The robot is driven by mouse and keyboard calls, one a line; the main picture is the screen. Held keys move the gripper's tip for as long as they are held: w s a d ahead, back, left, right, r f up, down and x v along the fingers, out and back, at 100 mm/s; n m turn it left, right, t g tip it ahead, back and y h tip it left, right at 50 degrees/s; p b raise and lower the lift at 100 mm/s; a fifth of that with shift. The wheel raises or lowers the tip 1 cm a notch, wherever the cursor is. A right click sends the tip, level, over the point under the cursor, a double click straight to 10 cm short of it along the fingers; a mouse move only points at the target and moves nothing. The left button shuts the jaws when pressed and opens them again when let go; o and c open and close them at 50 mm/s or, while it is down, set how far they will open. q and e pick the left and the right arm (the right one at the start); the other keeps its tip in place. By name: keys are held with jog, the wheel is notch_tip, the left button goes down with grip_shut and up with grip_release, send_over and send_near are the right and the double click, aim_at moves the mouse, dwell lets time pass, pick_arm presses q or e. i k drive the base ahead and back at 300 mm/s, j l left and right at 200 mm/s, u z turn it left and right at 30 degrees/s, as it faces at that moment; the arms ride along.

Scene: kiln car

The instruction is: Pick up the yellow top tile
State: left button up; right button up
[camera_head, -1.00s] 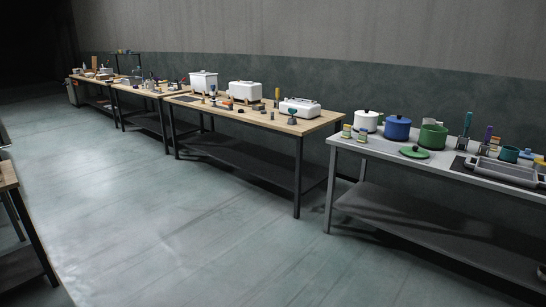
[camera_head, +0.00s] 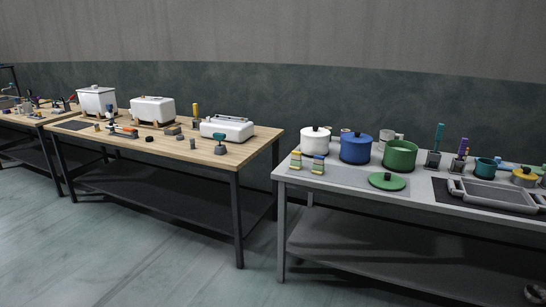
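Two small stacks of coloured pieces stand at the left end of the grey table (camera_head: 357,180). The left stack (camera_head: 296,160) and the right stack (camera_head: 318,165) show yellowish and green bands and sit close together. They are too small to tell clearly which layer is the yellow top tile. Neither of my grippers is in view.
A white pot (camera_head: 315,143), a blue pot (camera_head: 355,149) and a green pot (camera_head: 399,157) stand behind and right of the stacks. A green lid (camera_head: 387,182) lies in front. A grey tray (camera_head: 490,194) is further right. A wooden-topped table (camera_head: 165,147) stands left; floor in front is clear.

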aim_at(296, 159)
jog(key=i+j+z, duration=0.45)
jog(key=i, duration=0.2)
jog(key=z, duration=1.35)
jog(key=u, duration=1.4)
jog(key=i+l, duration=0.1)
jog(key=i, duration=1.2)
